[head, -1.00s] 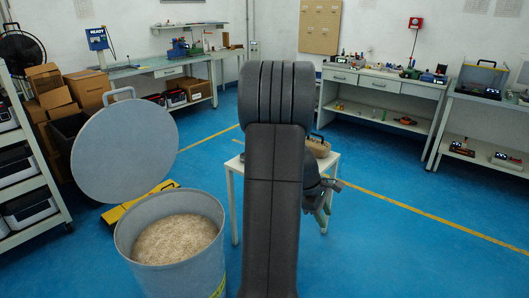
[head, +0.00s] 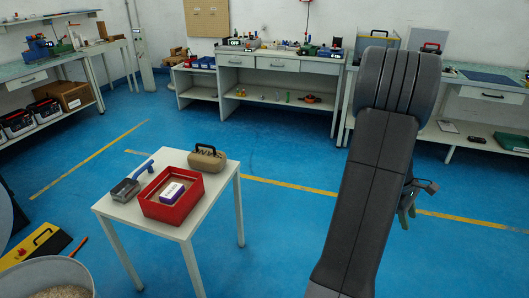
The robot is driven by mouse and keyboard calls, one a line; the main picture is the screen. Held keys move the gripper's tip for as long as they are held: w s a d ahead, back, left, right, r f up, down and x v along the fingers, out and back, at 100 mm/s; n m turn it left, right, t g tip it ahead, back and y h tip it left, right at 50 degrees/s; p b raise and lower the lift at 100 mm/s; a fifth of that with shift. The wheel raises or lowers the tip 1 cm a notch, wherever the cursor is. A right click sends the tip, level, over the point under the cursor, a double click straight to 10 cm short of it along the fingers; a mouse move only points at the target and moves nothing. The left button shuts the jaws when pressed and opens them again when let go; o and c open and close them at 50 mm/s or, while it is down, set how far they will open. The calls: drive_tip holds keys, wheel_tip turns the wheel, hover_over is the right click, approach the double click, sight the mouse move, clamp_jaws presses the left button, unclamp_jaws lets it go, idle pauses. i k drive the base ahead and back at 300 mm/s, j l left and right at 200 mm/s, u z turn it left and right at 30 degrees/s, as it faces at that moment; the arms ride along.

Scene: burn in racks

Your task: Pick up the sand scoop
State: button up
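The sand scoop (head: 126,190) looks like a grey pan with a blue handle. It lies at the left edge of a small white table (head: 215,193), its handle pointing to the back right, beside a red tray. My gripper (head: 408,208) is partly hidden behind my dark arm at the right, well apart from the table and the scoop. Its fingers are small and dark with a bit of green, and I cannot see whether they are open or whether they hold anything.
The red tray (head: 169,215) holds a white-and-blue box (head: 172,192). A tan handled case (head: 207,158) stands behind it. A sand-filled drum (head: 38,268) and a yellow platform (head: 34,245) are at lower left. Workbenches (head: 280,64) line the back wall. Blue floor is clear between.

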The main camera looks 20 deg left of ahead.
sight(125, 190)
drive_tip(key=i+u, duration=0.2)
drive_tip(key=i, duration=0.2)
drive_tip(key=i+l+u, duration=0.15)
drive_tip(key=i, duration=0.25)
drive_tip(key=i+l+u, duration=0.2)
drive_tip(key=i, duration=0.2)
drive_tip(key=i+u, duration=0.15)
drive_tip(key=u, duration=0.3)
drive_tip(key=i+u, duration=0.15)
drive_tip(key=u, duration=0.3)
drive_tip(key=i+u, duration=0.1)
drive_tip(key=u, duration=0.4)
drive_tip(key=i+l+u, duration=0.1)
drive_tip(key=u, duration=0.35)
drive_tip(key=i+u, duration=0.2)
drive_tip(key=u, duration=0.3)
drive_tip(key=i+l+u, duration=0.15)
drive_tip(key=u, duration=0.35)
drive_tip(key=i+l+u, duration=0.2)
drive_tip(key=u, duration=0.3)
